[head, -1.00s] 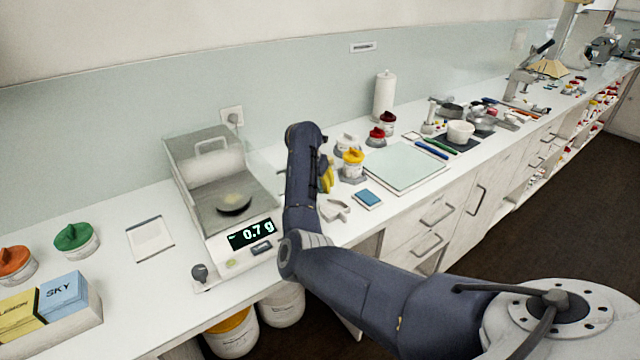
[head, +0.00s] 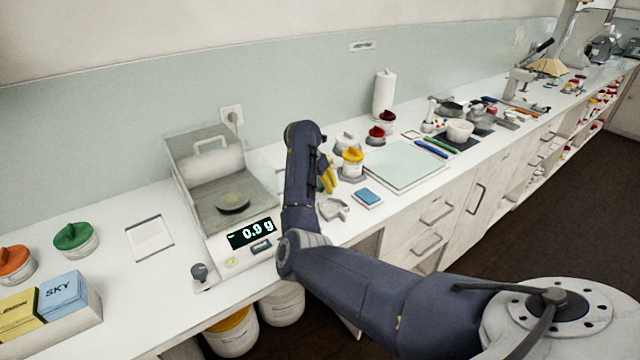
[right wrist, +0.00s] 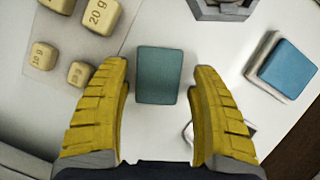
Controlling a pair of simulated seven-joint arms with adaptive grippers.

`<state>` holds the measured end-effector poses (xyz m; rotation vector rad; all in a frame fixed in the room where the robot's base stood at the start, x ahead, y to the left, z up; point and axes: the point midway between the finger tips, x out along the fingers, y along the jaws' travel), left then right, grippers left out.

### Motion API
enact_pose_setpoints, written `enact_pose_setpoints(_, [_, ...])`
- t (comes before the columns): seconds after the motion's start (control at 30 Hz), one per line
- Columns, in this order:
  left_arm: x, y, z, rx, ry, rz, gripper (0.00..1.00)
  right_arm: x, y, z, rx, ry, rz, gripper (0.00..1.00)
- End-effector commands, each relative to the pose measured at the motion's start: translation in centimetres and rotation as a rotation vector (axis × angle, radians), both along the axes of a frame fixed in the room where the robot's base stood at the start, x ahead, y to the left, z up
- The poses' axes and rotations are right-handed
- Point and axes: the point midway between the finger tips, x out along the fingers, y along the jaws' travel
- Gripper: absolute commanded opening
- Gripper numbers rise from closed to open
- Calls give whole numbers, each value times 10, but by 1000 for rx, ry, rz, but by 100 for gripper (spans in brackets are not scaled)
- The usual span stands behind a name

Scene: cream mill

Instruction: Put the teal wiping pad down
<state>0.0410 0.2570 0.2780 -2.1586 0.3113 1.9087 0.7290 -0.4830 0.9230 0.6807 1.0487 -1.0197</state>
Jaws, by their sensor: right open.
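The teal wiping pad (right wrist: 159,76) is a small dark teal block. In the right wrist view it lies flat on the white counter, between my right gripper's fingers. My right gripper (right wrist: 162,68) has yellow ribbed fingers spread wide, with a gap on each side of the pad, and holds nothing. In the head view the yellow fingers of the right gripper (head: 328,180) point down just right of the balance, partly behind my arm, which hides the teal pad there. My left gripper is not in view.
A balance (head: 225,245) reads 0.9 g, left of my right arm. A blue pad (head: 368,197) lies right of the gripper, also in the right wrist view (right wrist: 288,68). Yellow weights (right wrist: 101,14) stand left of the teal pad. A yellow-lidded jar (head: 352,163) stands close behind.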

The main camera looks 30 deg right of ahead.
Motion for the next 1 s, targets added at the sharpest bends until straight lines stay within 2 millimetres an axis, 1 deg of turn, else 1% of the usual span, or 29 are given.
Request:
enact_pose_setpoints(0.03, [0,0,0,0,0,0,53,1,4,10,0,-6,-1,63])
enact_pose_setpoints(0.2, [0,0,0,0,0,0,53,-3,14,42,-3,-11,-1,63])
enact_pose_setpoints(0.4, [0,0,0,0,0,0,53,-8,26,75,-4,-12,-2,63])
enact_pose_setpoints(0.5, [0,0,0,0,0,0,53,-11,30,88,-5,-12,-2,63])
enact_pose_setpoints(0.6, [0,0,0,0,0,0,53,-12,34,98,-5,-12,-1,63])
enact_pose_setpoints(0.73, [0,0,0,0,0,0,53,-14,37,106,-5,-11,-1,63])
enact_pose_setpoints(1.0, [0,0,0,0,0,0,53,-15,38,112,-7,-10,-2,63])
